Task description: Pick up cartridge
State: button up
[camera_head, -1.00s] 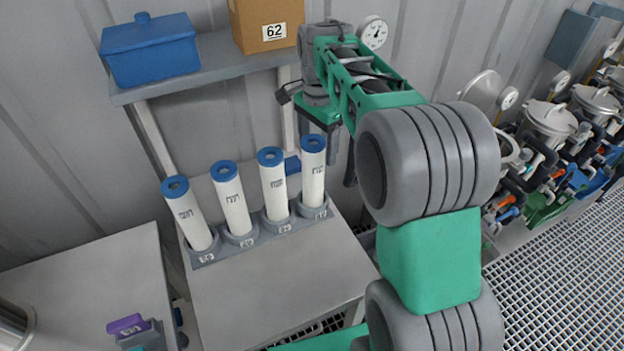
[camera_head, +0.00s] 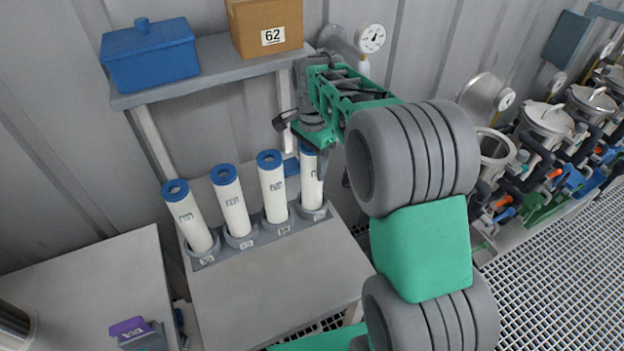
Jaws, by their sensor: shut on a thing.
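Several white cartridges with blue ring tops stand in a row in a grey holder (camera_head: 262,242) on a grey table. The leftmost cartridge (camera_head: 190,218), the second (camera_head: 231,203) and the third (camera_head: 273,190) stand free. The rightmost cartridge (camera_head: 311,185) stands in the last cup, its blue top partly hidden by my gripper. My gripper (camera_head: 314,158) points down over this rightmost cartridge and is shut on its upper part. The fingers are partly hidden. The cartridge's lower end is still inside its cup.
A shelf (camera_head: 205,72) above the table holds a blue lidded box (camera_head: 150,55) and a cardboard box marked 62 (camera_head: 265,28). A purple object (camera_head: 130,328) lies at lower left. Metal vessels (camera_head: 548,118) stand at right. The table front is clear.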

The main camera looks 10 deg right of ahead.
grip_shut()
dwell(0.6)
